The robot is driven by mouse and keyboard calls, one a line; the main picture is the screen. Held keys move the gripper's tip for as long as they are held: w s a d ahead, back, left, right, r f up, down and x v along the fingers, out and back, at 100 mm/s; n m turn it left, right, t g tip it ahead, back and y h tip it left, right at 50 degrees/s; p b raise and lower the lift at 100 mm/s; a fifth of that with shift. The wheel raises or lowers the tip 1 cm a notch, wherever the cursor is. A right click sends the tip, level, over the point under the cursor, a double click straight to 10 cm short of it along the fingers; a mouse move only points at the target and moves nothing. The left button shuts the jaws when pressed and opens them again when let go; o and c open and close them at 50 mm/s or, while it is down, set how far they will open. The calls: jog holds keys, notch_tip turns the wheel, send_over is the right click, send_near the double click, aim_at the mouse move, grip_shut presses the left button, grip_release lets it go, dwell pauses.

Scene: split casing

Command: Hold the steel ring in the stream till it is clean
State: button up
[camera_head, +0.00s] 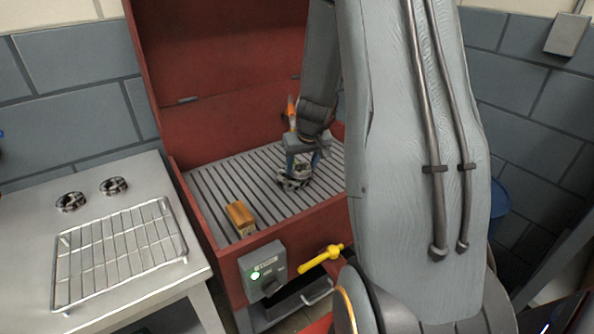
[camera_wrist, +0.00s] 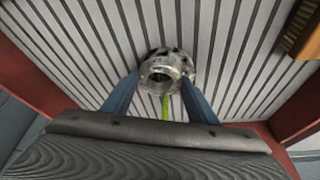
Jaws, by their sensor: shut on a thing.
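The steel ring (camera_head: 293,181) is silvery with dark patches on it. My gripper (camera_head: 304,164) is shut on it, low over the slatted grate (camera_head: 210,192) of the red washing cabinet. In the wrist view the ring (camera_wrist: 166,70) sits between the blue fingertips of my gripper (camera_wrist: 160,84), and dark spots show on its face and rim. A thin bright green streak (camera_wrist: 165,106) shows just below the ring there; I cannot tell whether it is the stream or whether it touches the ring. An orange nozzle-like part (camera_head: 291,112) shows behind my gripper, partly hidden by my arm.
A wooden block or brush (camera_head: 240,217) lies on the grate's front left. A control box (camera_head: 263,272) with a lit green lamp and a yellow lever (camera_head: 320,258) are on the cabinet's front. On the left table stand a wire rack (camera_head: 120,252) and two dark-patched rings (camera_head: 71,201).

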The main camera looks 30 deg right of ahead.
jog(key=shift+w+r, duration=0.1)
jog(key=shift+w+a+p, duration=0.3)
jog(key=shift+w+p, duration=0.1)
jog(key=shift+p, duration=0.1)
jog(key=shift+s+d+b, duration=0.35)
jog(key=shift+s+b, duration=0.15)
jog(key=shift+b, duration=0.35)
jog(key=shift+s+a, duration=0.7)
jog(key=shift+a, duration=0.45)
jog(key=shift+s+a, duration=0.7)
jog(key=shift+a, duration=0.45)
jog(key=shift+s+a, duration=0.7)
jog(key=shift+a, duration=0.45)
